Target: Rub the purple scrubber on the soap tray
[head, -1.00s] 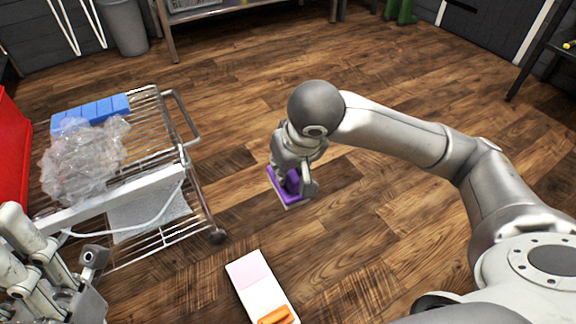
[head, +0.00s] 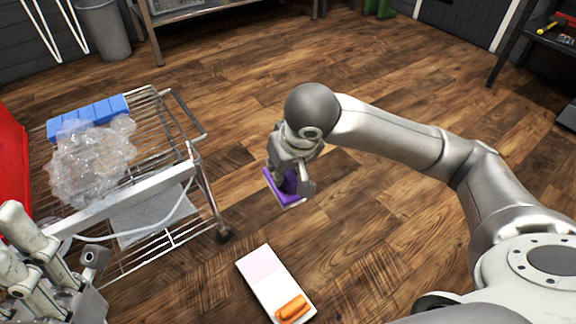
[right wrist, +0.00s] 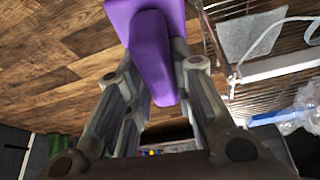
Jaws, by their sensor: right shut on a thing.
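The purple scrubber (head: 287,184) has a purple handle and a pale underside. My right gripper (head: 292,176) is shut on its handle and holds it above the wooden floor. In the right wrist view the scrubber (right wrist: 150,50) sits between the fingers. A long white tray (head: 268,283) shows at the bottom middle, with a pale pink part at its far end and orange pieces (head: 292,307) at its near end. The scrubber is beyond the tray and apart from it. My left gripper (head: 62,262) is at the lower left, fingers apart, and appears empty.
A wire-rack cart (head: 172,236) stands at the left, bearing a blue block (head: 88,117) and a clear crumpled plastic bundle (head: 88,160). A red object (head: 12,150) is at the left edge. The floor around the right gripper is open.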

